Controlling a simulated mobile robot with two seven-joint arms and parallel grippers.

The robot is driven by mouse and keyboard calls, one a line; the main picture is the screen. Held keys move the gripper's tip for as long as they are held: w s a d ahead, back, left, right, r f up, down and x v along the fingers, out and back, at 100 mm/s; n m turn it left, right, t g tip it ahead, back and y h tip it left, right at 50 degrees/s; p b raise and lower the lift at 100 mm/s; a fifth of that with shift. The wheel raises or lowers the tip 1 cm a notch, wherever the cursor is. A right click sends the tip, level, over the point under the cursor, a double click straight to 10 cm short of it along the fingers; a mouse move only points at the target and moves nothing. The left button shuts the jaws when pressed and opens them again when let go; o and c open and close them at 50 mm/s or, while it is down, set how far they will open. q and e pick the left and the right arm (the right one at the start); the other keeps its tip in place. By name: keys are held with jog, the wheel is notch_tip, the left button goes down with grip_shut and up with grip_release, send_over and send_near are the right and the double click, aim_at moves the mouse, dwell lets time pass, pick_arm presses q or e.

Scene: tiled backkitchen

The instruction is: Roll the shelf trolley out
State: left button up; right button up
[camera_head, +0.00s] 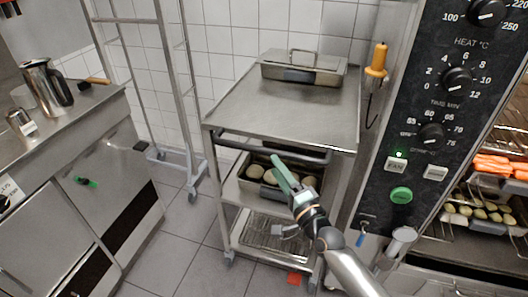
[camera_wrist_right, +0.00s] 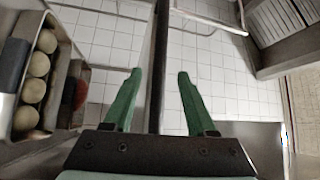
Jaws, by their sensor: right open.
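The shelf trolley (camera_head: 232,112) is a steel cart on castors against the tiled wall, with a dark push handle (camera_head: 290,155) across its front just below the top. My right gripper (camera_head: 283,178), with green fingers, is in front of the trolley near this handle. In the right wrist view my right gripper (camera_wrist_right: 156,95) is open and empty, and the dark handle bar (camera_wrist_right: 160,60) runs between its fingers in the picture. I cannot tell how deep the bar sits. My left gripper is not in view.
A lidded pan (camera_head: 300,72) stands on the trolley top; a tray of round rolls (camera_head: 258,172) is on a shelf below. An oven (camera_head: 405,110) stands close on the right, a steel counter (camera_head: 100,160) on the left. A tall wheeled frame (camera_head: 170,60) stands behind. Floor (camera_head: 195,240) is clear between.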

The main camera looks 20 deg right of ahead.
aim_at(265, 151)
jog(key=x, duration=0.7)
jog(key=shift+w+a+b, duration=0.1)
jog(key=shift+w+b, duration=0.2)
jog(key=shift+w, duration=0.05)
jog(key=shift+c, duration=0.4)
grip_shut()
dwell(0.6)
